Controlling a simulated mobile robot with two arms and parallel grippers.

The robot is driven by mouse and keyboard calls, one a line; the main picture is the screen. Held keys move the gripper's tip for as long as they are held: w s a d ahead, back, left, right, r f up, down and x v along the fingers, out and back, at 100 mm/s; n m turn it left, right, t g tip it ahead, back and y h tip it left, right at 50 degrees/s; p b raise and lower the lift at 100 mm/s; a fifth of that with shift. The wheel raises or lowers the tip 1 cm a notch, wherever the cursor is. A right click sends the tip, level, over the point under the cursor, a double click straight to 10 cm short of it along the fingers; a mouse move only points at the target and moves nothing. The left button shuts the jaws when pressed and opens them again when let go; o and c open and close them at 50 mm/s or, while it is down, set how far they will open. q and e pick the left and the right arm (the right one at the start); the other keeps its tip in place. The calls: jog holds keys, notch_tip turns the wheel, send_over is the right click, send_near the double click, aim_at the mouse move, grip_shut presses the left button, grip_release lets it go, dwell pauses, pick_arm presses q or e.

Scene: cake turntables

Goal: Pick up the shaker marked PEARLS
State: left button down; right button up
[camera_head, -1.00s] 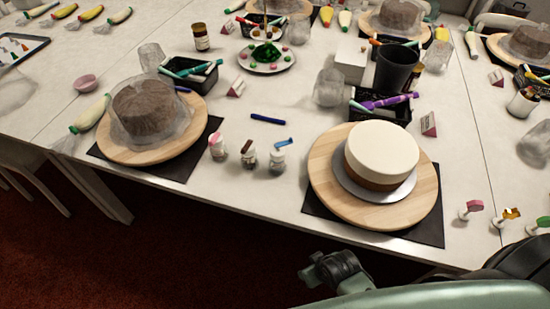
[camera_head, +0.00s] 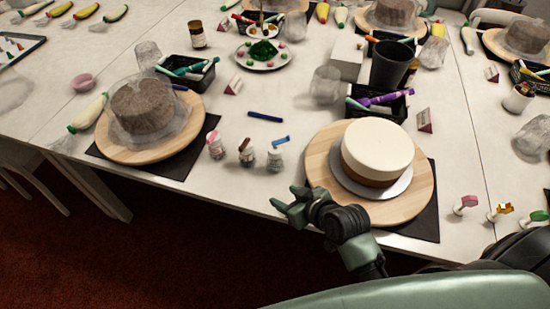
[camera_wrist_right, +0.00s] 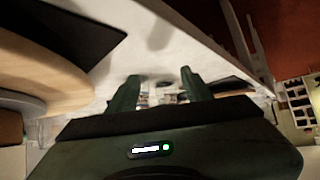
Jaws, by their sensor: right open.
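Three small shakers stand in a row on the table's near part, between the two turntables in the head view. The left shaker (camera_head: 215,146) has a pink top, the middle shaker (camera_head: 246,152) a dark red top, the right shaker (camera_head: 276,155) a blue top. Their labels are too small to read, so I cannot tell which is marked PEARLS. My right gripper (camera_head: 284,203) is open and empty, at the table's near edge, in front of the right shaker and apart from it. Its two fingers (camera_wrist_right: 163,82) show in the right wrist view. My left gripper is not in view.
A white cake (camera_head: 380,149) on a wooden turntable (camera_head: 322,165) stands right of the shakers, close to my right gripper. A wrapped brown cake (camera_head: 142,106) on another turntable (camera_head: 187,128) stands left. A blue marker (camera_head: 265,117) lies behind the shakers.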

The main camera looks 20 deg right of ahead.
aim_at(279, 157)
jog(key=w+t, duration=0.1)
jog(key=w, duration=0.2)
jog(key=w+d+r+m+t, duration=0.1)
jog(key=w+t, duration=0.1)
jog(key=w, duration=0.2)
jog(key=w+d+r+t, duration=0.1)
jog(key=w+t, duration=0.1)
jog(key=w, duration=0.1)
jog(key=shift+w+d+r+h, duration=0.1)
jog(key=shift+w+r+h, duration=0.1)
jog(key=shift+w+h, duration=0.15)
jog(key=x, duration=0.7)
jog(key=shift+f, duration=0.4)
jog(key=shift+s, duration=0.1)
jog(key=c, duration=1)
grip_shut()
jog(key=shift+r, duration=0.15)
